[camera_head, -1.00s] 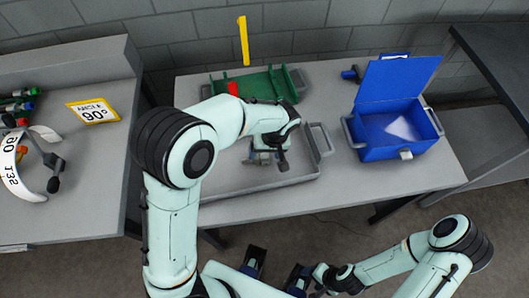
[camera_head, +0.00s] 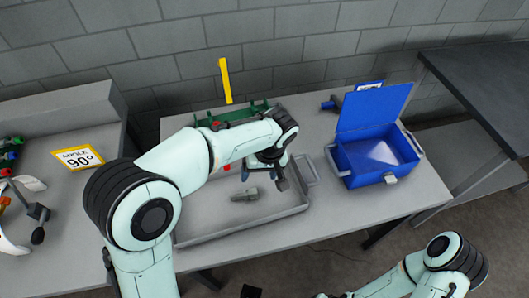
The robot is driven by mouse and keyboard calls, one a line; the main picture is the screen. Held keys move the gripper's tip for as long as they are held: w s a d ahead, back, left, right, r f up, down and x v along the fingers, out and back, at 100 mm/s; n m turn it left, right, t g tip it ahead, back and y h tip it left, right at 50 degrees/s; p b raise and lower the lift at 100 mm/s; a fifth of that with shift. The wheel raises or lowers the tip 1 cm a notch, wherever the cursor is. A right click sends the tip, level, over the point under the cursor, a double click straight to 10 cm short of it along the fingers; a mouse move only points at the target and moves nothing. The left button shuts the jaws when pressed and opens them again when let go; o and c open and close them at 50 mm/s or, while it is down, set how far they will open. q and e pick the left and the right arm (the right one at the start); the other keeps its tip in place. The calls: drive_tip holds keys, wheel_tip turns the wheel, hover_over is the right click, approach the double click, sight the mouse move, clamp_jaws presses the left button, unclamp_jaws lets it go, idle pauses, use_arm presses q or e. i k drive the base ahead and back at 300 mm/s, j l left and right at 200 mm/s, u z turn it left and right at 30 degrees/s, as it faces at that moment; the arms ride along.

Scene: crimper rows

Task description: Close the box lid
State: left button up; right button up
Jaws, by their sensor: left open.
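The blue box (camera_head: 357,180) stands on the right part of the grey table. Its lid (camera_head: 372,110) is open and stands up at the back, leaning slightly away. The inside looks empty, with a bright patch of light on its floor. My left gripper (camera_head: 264,177) is over the grey tray, to the left of the box and apart from it. It points down with its fingers apart and holds nothing. My right arm is at the lower right, and its gripper is almost wholly cut off by the bottom edge.
A grey tray (camera_head: 225,232) with a small grey tool (camera_head: 243,195) lies left of the box. Behind it are a green rack (camera_head: 232,115) and a yellow upright piece (camera_head: 225,80).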

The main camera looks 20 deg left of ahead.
sight(375, 106)
drive_tip(key=k, duration=1)
